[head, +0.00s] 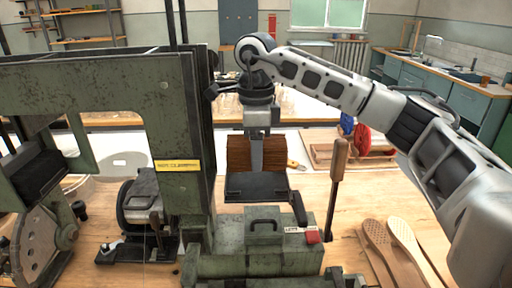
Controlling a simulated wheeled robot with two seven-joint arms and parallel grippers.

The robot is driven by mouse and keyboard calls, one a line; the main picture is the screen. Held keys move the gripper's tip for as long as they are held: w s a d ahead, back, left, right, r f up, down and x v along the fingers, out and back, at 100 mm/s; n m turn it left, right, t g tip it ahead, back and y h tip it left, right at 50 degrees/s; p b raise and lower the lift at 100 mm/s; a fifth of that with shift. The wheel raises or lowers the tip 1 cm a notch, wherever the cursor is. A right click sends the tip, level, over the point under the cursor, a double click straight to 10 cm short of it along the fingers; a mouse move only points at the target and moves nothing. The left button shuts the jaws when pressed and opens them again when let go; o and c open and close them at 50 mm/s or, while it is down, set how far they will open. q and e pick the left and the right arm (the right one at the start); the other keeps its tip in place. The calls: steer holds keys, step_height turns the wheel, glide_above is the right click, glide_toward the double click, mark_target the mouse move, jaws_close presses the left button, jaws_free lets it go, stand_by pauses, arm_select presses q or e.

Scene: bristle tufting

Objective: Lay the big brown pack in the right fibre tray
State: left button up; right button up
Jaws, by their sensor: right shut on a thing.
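My right gripper (256,138) comes down from above in the middle of the view, on the arm that enters from the right. It is shut on the big brown pack (239,153), a block of brown fibres that shows on both sides of the fingers. The pack is behind and above a dark flat plate (257,186) on the green machine. I cannot tell whether it touches anything below, because the plate hides its lower edge. I cannot clearly make out the right fibre tray. My left gripper is not in view.
The green machine (178,125) fills the left and centre, with a tall frame. A red spool (365,138) and a wooden tray (320,152) lie behind. Brush-shaped wooden blocks (404,240) lie at front right.

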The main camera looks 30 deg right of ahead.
steer(key=o, duration=1.5)
steer(key=shift+c, duration=0.2)
steer(key=shift+r, duration=0.1)
steer(key=shift+r+p, duration=0.95)
steer(key=shift+r, duration=2.95)
